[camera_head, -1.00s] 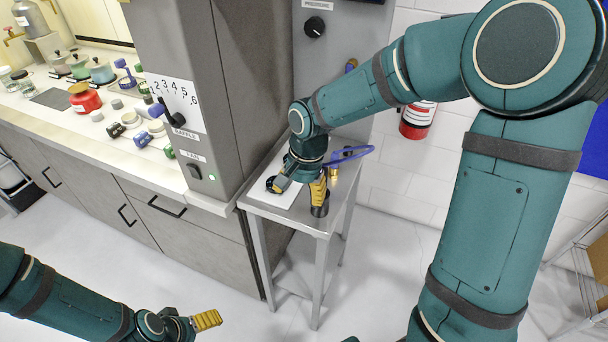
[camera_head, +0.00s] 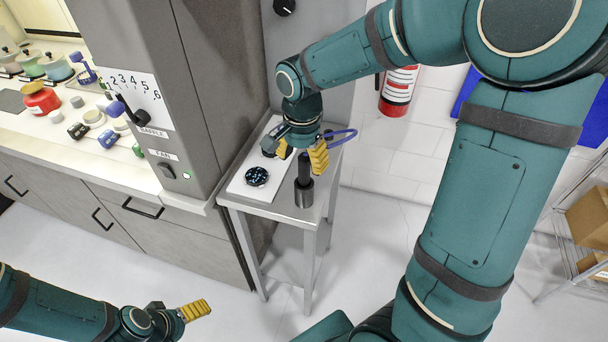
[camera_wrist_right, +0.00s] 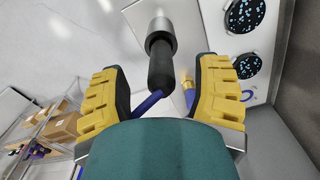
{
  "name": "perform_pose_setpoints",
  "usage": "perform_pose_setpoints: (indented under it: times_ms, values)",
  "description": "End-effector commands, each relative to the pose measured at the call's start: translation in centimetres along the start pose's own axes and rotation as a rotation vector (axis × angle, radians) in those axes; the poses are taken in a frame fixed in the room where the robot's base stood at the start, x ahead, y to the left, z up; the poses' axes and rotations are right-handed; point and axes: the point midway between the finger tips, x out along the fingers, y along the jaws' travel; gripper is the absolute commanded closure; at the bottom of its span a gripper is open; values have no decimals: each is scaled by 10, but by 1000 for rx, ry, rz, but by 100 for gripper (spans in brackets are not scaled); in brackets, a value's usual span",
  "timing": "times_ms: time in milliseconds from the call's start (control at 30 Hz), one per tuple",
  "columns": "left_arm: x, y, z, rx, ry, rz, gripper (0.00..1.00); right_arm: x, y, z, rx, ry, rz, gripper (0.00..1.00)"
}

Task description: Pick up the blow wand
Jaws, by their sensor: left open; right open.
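The blow wand (camera_head: 304,168) has a black grip and stands upright in a steel cup (camera_head: 304,193) on the small metal table. A blue hose (camera_head: 340,136) shows beside it. My right gripper (camera_head: 298,157) is open just above and behind the wand. In the right wrist view the wand (camera_wrist_right: 161,68) lies between the two yellow fingers of the gripper (camera_wrist_right: 163,85), with gaps on both sides. Part of the hose (camera_wrist_right: 148,103) shows below the grip. My left gripper (camera_head: 184,311) is open and empty, low at the left, far from the wand.
A white plate (camera_head: 243,184) with dark speckled discs (camera_head: 257,176) lies beside the wand on the small table (camera_head: 270,206). A grey cabinet column (camera_head: 215,90) stands close to its left. A fire extinguisher (camera_head: 398,92) is on the wall. The floor in front is clear.

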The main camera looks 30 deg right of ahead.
Motion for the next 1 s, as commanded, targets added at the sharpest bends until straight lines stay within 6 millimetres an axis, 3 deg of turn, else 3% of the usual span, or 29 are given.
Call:
perform_pose_setpoints:
  times_ms: [400,700,733,900,1000]
  values:
    - [9,-3,4,3,-9,1,14,49,0,-8,-1,-1,1,37]
    - [8,-3,4,3,-9,1,14,52,0,-8,-1,-1,-1,37]
    - [8,-3,4,3,-9,1,14,52,0,-8,-1,-1,-1,42]
    - [8,-3,4,3,-9,1,14,52,0,-8,-1,-1,-1,100]
    - [8,-3,4,3,-9,1,14,52,0,-8,-1,-1,-1,100]
